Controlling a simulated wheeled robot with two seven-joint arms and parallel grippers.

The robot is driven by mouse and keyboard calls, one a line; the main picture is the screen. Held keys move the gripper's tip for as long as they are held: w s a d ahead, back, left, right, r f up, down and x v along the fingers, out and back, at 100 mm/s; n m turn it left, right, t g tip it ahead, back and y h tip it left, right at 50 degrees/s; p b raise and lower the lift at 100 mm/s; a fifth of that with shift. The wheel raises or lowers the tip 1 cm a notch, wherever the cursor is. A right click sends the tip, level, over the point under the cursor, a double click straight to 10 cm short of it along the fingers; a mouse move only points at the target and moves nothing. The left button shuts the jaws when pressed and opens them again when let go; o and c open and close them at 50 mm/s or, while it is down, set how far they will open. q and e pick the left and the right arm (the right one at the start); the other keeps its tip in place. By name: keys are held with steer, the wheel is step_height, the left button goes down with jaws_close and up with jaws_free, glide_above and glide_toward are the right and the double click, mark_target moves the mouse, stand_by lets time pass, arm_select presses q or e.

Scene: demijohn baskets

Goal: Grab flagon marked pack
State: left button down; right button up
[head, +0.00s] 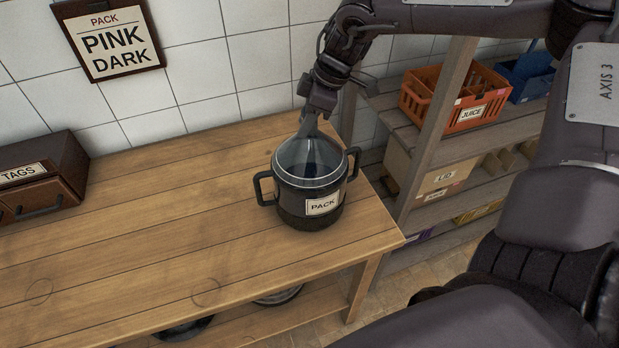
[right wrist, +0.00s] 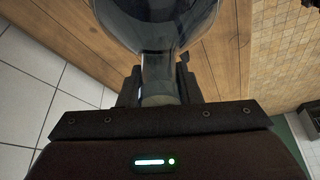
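The flagon (head: 310,160) is clear glass with dark contents and a narrow neck, seated in a dark two-handled basket (head: 290,205) with a white PACK label (head: 322,205). It stands upright near the right end of the wooden table (head: 150,225). My right gripper (head: 314,112) comes down from above onto the neck. In the right wrist view, the flagon's neck (right wrist: 158,70) lies between the two fingers of my right gripper (right wrist: 159,88), which appear to press on both sides. My left gripper is not in view.
A sign (head: 107,42) on the tiled wall reads PACK, PINK, DARK. A TAGS drawer box (head: 50,165) stands at the table's left. Shelves at right hold an orange JUICE crate (head: 440,110) and a blue crate (head: 525,85). The table's middle is clear.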

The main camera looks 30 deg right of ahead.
jaws_close()
stand_by(0.8)
